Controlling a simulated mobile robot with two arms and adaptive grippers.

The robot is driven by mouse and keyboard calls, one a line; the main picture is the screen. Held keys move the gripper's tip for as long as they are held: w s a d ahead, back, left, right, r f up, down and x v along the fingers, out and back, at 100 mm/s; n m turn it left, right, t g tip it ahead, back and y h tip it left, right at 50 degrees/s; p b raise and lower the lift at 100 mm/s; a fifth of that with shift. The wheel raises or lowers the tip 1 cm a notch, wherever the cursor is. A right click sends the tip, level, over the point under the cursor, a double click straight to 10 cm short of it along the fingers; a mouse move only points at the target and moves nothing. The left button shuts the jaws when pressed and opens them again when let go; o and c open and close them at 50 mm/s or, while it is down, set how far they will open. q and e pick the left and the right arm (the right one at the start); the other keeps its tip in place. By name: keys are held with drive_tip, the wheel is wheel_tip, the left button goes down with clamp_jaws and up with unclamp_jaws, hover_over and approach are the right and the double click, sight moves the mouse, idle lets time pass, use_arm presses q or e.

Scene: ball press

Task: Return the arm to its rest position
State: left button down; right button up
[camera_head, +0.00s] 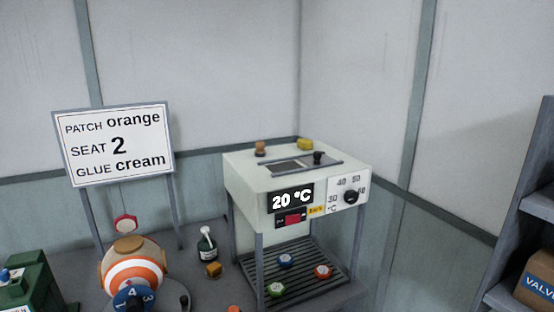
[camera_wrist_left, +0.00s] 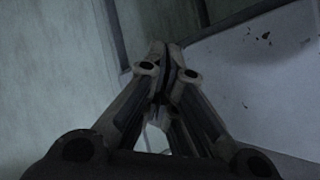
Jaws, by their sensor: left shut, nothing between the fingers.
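My left gripper (camera_wrist_left: 166,75) shows in the left wrist view with its fingers together and nothing between them. Pale panels lie behind it there. Neither of my arms shows in the head view, and my right gripper is in neither view. In the head view a white press machine (camera_head: 250,203) stands on legs, its display reading 20 °C. An orange-and-white striped ball (camera_head: 133,272) sits to its left, behind a blue numbered dial (camera_head: 133,298). A sign (camera_head: 115,143) reads patch orange, seat 2, glue cream.
Several coloured round pieces lie on the slatted rack (camera_head: 310,262) under the machine. A green box (camera_head: 35,281) is at lower left. A shelf (camera_head: 525,215) with a cardboard box (camera_head: 538,282) stands at right.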

use_arm(q)
drive_tip(key=s+a+f+n+g+y, duration=0.2)
drive_tip(key=s+a+f+n, duration=0.1)
drive_tip(key=s+f, duration=0.65)
drive_tip(key=s+a+f+n+g+y, duration=0.25)
drive_tip(key=s+f, duration=0.35)
drive_tip(key=s, duration=0.6)
drive_tip(key=s+f+n+g, duration=0.1)
drive_tip(key=s+f+g, duration=0.1)
drive_tip(key=s, duration=0.8)
drive_tip(key=s+f+n+g+b, duration=0.1)
drive_tip(key=s+f+n+g, duration=0.1)
drive_tip(key=s, duration=0.9)
drive_tip(key=shift+s+a+f+g+y, duration=0.15)
drive_tip(key=shift+a+f+g+y, duration=0.1)
drive_tip(key=shift+f+g+y, duration=0.4)
